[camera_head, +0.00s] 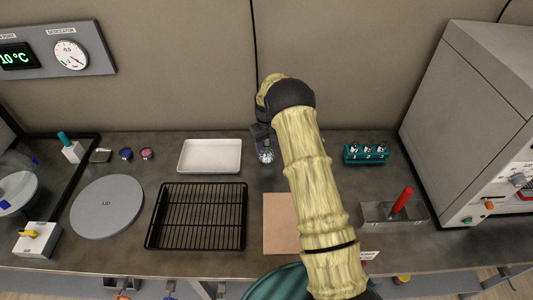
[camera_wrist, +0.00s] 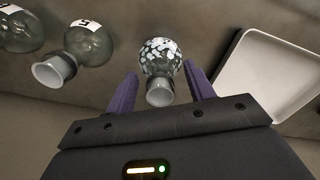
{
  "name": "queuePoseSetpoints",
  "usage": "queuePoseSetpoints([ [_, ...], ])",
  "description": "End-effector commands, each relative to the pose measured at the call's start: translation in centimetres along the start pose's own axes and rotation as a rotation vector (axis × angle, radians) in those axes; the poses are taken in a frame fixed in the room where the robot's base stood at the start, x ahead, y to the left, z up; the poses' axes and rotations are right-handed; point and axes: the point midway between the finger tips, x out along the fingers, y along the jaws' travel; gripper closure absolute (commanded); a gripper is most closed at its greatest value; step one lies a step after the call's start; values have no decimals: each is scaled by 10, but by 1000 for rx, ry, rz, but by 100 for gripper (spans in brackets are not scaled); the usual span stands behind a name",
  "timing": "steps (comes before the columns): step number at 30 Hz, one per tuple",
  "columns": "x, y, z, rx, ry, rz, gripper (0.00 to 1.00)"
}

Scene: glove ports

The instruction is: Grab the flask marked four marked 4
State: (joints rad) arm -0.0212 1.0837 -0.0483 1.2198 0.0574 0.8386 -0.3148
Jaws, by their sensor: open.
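My gripper (camera_wrist: 160,82) is open, with its two purple fingers on either side of a clear round flask with white speckles (camera_wrist: 160,60). The flask's pale neck points toward my palm, and I cannot tell whether the fingers touch it. No number can be read on it. In the head view a small flask (camera_head: 265,155) shows just below my gripper (camera_head: 262,143). My arm hides the bench to the right of it.
A white tray (camera_head: 210,142) stands left of my gripper; it also shows in the wrist view (camera_wrist: 240,75). A black wire rack (camera_head: 149,228), a grey lid disc (camera_head: 106,222) and a tan mat (camera_head: 279,242) lie nearer. A teal rack (camera_head: 366,160) is right of my arm.

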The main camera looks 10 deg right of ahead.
Motion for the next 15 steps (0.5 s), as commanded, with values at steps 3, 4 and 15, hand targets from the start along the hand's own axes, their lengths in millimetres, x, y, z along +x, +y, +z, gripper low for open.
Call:
queuePoseSetpoints([
  [3, 0, 0, 0, 0, 0, 0, 47],
  [4, 0, 0, 0, 0, 0, 0, 47],
  [15, 0, 0, 0, 0, 0, 0, 58],
])
